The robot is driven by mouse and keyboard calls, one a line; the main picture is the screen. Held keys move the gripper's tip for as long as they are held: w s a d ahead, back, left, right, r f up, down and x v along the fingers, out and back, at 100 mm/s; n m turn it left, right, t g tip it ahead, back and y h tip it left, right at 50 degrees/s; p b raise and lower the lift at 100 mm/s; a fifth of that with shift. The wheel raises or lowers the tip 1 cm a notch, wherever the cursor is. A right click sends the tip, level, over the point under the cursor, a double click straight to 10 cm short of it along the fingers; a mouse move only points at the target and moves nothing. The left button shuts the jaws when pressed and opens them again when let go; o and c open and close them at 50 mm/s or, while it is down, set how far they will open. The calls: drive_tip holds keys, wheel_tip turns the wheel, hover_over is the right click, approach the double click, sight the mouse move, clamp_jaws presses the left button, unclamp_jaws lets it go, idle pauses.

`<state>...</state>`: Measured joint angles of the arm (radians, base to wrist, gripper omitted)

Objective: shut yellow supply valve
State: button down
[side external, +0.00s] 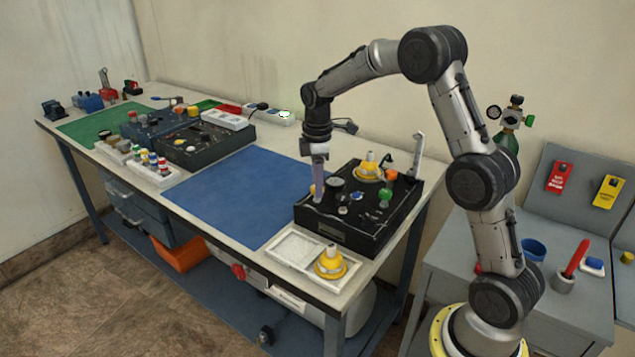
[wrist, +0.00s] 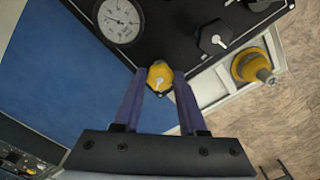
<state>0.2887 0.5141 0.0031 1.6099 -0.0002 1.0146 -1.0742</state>
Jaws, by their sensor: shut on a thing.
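The yellow supply valve (wrist: 159,75) is a small yellow knob with a pale pointer mark, at the corner of the black trainer panel (wrist: 182,40) in the wrist view. My gripper (wrist: 160,85) has one purple finger on each side of the knob and is shut on it. In the side external view my gripper (side external: 317,192) points straight down at the left corner of the trainer panel (side external: 350,236). There the fingers hide the knob.
A gauge (wrist: 121,20) and a black knob (wrist: 214,38) sit close to the valve. A white tray (side external: 290,250) with a yellow fitting (side external: 330,264) stands in front of the panel. The blue mat (side external: 225,195) to the left is clear.

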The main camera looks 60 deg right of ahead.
drive_tip(key=shift+m, duration=0.4)
drive_tip(key=m, duration=0.4)
drive_tip(key=shift+m, duration=0.3)
drive_tip(key=m, duration=0.6)
drive_tip(key=shift+r+m, duration=0.1)
drive_tip(key=shift+m, duration=0.2)
drive_tip(key=m, duration=1.1)
drive_tip(key=shift+m, duration=0.4)
drive_tip(key=shift+c, duration=2.3)
unclamp_jaws()
drive_tip(key=shift+a, duration=0.1)
